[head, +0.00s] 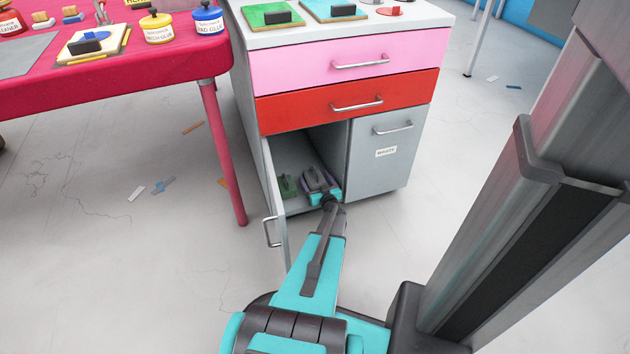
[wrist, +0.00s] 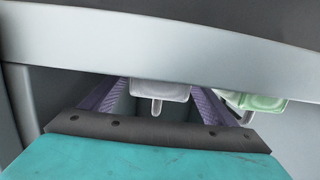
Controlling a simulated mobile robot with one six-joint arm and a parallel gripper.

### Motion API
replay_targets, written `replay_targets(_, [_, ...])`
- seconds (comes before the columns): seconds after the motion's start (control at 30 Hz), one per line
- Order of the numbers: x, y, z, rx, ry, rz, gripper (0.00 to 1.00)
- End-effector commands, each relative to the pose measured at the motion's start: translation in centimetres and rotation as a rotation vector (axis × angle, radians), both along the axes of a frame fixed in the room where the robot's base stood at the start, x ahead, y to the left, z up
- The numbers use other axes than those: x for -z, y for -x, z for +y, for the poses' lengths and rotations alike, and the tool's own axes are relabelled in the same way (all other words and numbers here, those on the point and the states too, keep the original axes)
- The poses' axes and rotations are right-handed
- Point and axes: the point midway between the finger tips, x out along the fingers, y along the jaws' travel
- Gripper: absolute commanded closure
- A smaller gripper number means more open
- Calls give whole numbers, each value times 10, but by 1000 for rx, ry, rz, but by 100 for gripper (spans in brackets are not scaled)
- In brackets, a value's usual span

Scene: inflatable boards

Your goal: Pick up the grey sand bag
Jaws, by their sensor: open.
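The grey sand bag (head: 317,176) lies on the floor of the open lower left compartment of the cabinet, at its right side. In the wrist view the grey bag (wrist: 160,91), with a small tab handle, appears between the two purple-lined fingers. My gripper (head: 319,179) reaches into the compartment and is open. Its fingers lie on either side of the bag's line. I cannot tell whether they touch it. The gripper body hides part of the bag in the head view. In the wrist view the cabinet frame hides its upper part.
A green bag (head: 288,185) lies just left of the grey one; it also shows in the wrist view (wrist: 262,102). The open cabinet door (head: 276,205) stands close left of my arm. The right door (head: 383,155) and both drawers are shut. A red table (head: 130,80) stands left.

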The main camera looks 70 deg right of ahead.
Motion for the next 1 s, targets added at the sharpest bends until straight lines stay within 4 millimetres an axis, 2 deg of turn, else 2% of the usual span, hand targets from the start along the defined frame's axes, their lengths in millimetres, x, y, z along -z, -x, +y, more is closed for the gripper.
replay_targets(0.27, [5,-5,-9,0,0,0,20])
replay_targets(0.63, [13,-27,-37,0,1,1,20])
replay_targets(1.0, [11,-30,-41,2,0,0,20])
